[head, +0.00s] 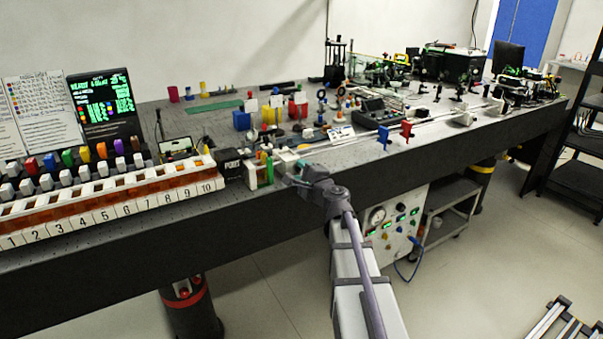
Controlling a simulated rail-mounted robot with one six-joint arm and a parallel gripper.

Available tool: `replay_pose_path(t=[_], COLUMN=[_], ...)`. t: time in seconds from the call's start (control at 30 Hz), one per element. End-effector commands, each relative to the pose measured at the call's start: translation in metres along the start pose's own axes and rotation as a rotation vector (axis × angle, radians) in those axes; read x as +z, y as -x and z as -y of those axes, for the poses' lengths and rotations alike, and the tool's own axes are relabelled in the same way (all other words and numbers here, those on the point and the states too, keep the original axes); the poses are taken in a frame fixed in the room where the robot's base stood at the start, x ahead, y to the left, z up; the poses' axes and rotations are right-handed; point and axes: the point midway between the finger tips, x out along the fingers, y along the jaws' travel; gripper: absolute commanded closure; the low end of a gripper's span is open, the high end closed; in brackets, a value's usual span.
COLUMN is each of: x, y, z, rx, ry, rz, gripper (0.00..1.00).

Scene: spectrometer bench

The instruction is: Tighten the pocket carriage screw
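My gripper (294,178) is over the front edge of the dark bench (300,205), at the end of my arm, which rises from the bottom of the head view. Its fingers are too small to tell open from shut. Just left of it stands a small white fixture with green parts (262,172). I cannot tell whether the gripper touches this fixture. The pocket carriage and its screw cannot be made out for certain at this size; the gripper may hide part of that spot.
A white numbered rack (110,208) runs along the front left, with coloured caps behind it. A black box (231,163) stands left of the fixture. A blue holder (383,137) and a red holder (407,129) stand to the right. Optics crowd the bench behind.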

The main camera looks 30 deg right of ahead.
Motion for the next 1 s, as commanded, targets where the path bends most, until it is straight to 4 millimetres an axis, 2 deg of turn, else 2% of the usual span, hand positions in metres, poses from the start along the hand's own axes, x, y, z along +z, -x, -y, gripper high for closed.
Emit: replay_pose_path(t=[0.27, 0.37, 0.6, 0.7, 0.83, 1.0], x=[0.000, 0.001, 0.002, 0.001, 0.000, 0.000], y=[0.004, 0.020, 0.081, 0.099, 0.108, 0.108], z=[0.000, 0.000, 0.000, 0.000, 0.000, 0.000], rx=[0.000, 0.000, -0.001, 0.000, 0.000, 0.000], ry=[0.000, 0.000, 0.000, 0.000, 0.000, 0.000], rz=[0.000, -0.001, -0.002, -0.002, -0.001, 0.000], gripper=[0.57, 0.57, 0.57, 0.57, 0.57, 0.57])
